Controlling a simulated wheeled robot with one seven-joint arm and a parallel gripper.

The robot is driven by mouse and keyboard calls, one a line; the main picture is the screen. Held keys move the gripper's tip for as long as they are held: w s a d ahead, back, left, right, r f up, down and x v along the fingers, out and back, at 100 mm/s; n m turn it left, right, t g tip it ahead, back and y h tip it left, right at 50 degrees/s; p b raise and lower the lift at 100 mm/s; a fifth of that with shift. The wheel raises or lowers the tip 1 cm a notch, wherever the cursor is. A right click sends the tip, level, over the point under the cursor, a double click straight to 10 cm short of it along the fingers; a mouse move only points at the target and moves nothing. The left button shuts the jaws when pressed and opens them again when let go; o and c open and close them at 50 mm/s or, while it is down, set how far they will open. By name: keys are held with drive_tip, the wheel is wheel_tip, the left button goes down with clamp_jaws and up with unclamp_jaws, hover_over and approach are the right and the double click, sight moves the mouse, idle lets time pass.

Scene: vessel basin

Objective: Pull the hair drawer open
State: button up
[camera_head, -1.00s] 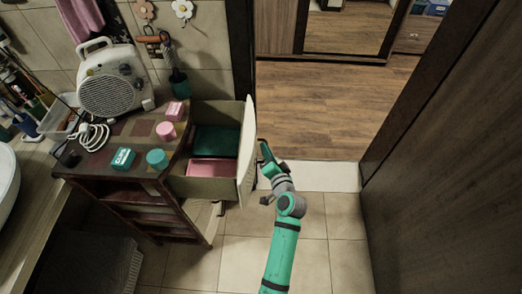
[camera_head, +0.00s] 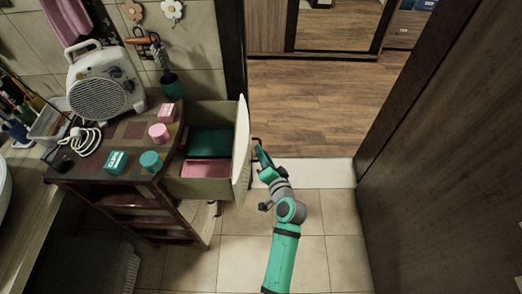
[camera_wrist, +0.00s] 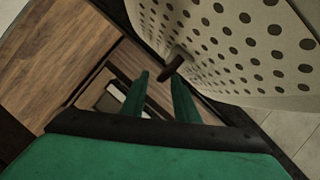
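The hair drawer (camera_head: 207,187) stands pulled out from the right side of the dark wooden cabinet (camera_head: 167,205). A green tray (camera_head: 210,142) and a pink tray (camera_head: 206,169) lie inside it. Its pale front panel (camera_head: 241,150) faces right; in the wrist view the panel (camera_wrist: 235,50) is dotted with dark spots. A dark handle (camera_wrist: 173,64) projects from the panel; it also shows in the head view (camera_head: 257,140). My gripper (camera_wrist: 160,76) is open, with its two green fingers apart and nothing visible between them. The fingertips are just short of the handle. My gripper also shows in the head view (camera_head: 262,155).
On the cabinet top are a white fan heater (camera_head: 103,88), a coiled white cable (camera_head: 86,140), and pink and teal containers (camera_head: 151,161). A dark wooden wall (camera_head: 440,170) stands at right. Tiled floor (camera_head: 335,225) and the doorway are clear.

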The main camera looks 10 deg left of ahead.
drive_tip(key=v, duration=0.8)
drive_tip(key=shift+f, duration=0.1)
drive_tip(key=s+d+f+h, duration=0.2)
drive_tip(key=s+f+h, duration=0.1)
drive_tip(key=s, duration=0.6)
drive_tip(key=s+d+f+h, duration=0.2)
drive_tip(key=s+f+h, duration=0.15)
drive_tip(key=s, duration=0.55)
drive_tip(key=s+r+n, duration=0.3)
drive_tip(key=s+r, duration=0.1)
drive_tip(key=s, duration=0.4)
drive_tip(key=s+a+r+n+t, duration=0.1)
drive_tip(key=s+r+n, duration=0.2)
drive_tip(key=s, duration=0.6)
wheel_tip(320, 180, up, 2)
drive_tip(key=shift+r+t, duration=0.2)
drive_tip(key=shift+t, duration=0.1)
drive_tip(key=shift+w+h, duration=0.1)
drive_tip(key=shift+h, duration=0.15)
